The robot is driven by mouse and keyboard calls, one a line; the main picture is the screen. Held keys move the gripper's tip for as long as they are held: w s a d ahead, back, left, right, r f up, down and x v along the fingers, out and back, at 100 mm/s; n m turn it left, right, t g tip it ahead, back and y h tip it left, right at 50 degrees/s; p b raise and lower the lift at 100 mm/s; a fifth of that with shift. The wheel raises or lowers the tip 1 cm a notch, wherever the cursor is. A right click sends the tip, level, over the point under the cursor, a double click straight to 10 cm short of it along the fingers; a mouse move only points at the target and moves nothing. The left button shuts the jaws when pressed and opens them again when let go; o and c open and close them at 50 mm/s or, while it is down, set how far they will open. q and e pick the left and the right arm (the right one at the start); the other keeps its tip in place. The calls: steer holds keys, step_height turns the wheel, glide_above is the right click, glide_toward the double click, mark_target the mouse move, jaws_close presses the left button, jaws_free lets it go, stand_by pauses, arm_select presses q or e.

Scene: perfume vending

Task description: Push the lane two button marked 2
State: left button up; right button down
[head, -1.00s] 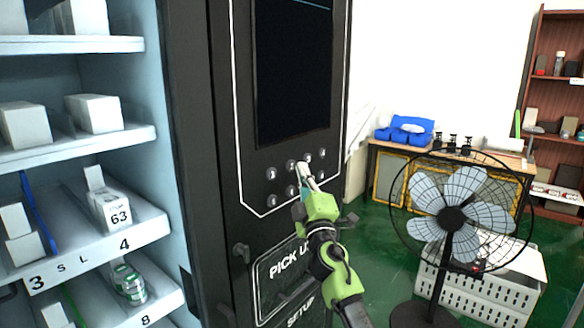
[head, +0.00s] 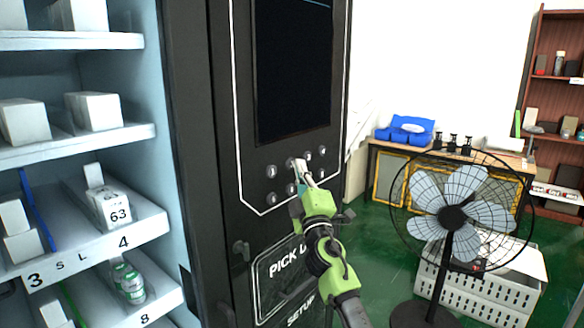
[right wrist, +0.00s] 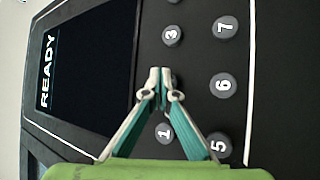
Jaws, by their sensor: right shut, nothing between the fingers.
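The button marked 2 (head: 289,164) shows just left of my right gripper's tips in the head view. In the right wrist view it is almost wholly hidden behind the fingertips, between button 1 (right wrist: 165,132) and button 3 (right wrist: 172,36). My right gripper (head: 300,163) is shut and empty, its tips over the upper button row; it also shows in the right wrist view (right wrist: 160,78). I cannot tell whether it touches the button. My left gripper is not in view.
Button 6 (right wrist: 222,85) and its row lie close beside the fingers. The screen (right wrist: 95,65) reads READY. Product shelves (head: 90,245) stand at the left. A fan (head: 452,217) stands on the floor at the right, before a table.

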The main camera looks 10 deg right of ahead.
steer(key=shift+w+a+b, duration=0.3)
steer(key=shift+w+b, duration=0.1)
steer(key=shift+b, duration=0.05)
stand_by(0.7)
steer(key=shift+s, duration=0.1)
steer(key=shift+s+d+p, duration=0.5)
steer(key=shift+s+p, duration=0.1)
steer(key=shift+p, duration=0.05)
steer(key=s+d+p, duration=0.1)
steer(key=s, duration=0.1)
steer(key=s+d+p, duration=0.2)
stand_by(0.6)
stand_by(0.4)
